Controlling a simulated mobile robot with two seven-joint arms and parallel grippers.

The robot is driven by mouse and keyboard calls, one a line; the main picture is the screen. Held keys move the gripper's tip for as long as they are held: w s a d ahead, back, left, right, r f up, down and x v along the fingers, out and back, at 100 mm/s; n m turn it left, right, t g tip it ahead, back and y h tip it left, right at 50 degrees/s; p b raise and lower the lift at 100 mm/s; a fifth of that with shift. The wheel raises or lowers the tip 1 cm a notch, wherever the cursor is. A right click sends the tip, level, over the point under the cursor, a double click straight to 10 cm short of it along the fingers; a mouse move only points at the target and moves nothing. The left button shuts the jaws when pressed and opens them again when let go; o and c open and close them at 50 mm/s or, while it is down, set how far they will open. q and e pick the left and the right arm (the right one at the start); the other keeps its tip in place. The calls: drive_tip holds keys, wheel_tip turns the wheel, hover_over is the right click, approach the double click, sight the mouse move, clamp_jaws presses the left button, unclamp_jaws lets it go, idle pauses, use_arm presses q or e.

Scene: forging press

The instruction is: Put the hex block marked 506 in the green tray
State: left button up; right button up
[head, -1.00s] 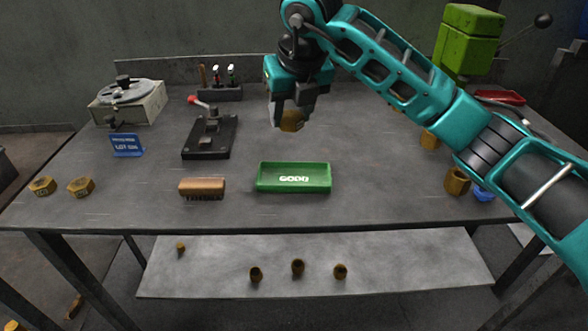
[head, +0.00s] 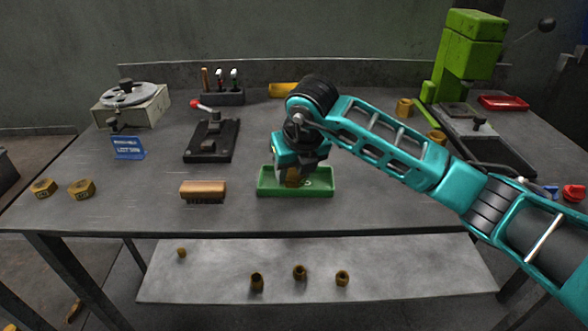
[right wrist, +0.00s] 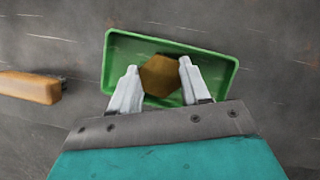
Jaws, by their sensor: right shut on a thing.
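The green tray (head: 318,189) lies on the middle of the table near its front edge; it also shows in the right wrist view (right wrist: 222,72). My right gripper (head: 297,178) is shut on a brass-brown hex block (right wrist: 161,75) and holds it over the tray, low down. The block also shows between the fingers in the head view (head: 293,177). I cannot tell whether it touches the tray floor. No number can be read on the block from here. My left gripper is not in view.
A wooden-backed brush (head: 203,190) lies left of the tray. Two hex blocks (head: 43,188) (head: 81,188) stand at the far left. A black toggle-clamp fixture (head: 210,139) is behind the brush. A green press (head: 468,50) stands at the back right. The table between tray and blue sign (head: 128,147) is partly clear.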

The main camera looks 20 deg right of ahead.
drive_tip(key=shift+f, duration=0.15)
drive_tip(key=o, duration=1)
drive_tip(key=shift+r, duration=0.5)
use_arm(q)
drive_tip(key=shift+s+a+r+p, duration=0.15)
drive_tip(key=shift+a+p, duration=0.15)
drive_tip(key=shift+p, duration=0.2)
use_arm(e)
drive_tip(key=v, duration=1.1)
drive_tip(key=shift+s+r, duration=0.15)
drive_tip(key=shift+r, duration=0.05)
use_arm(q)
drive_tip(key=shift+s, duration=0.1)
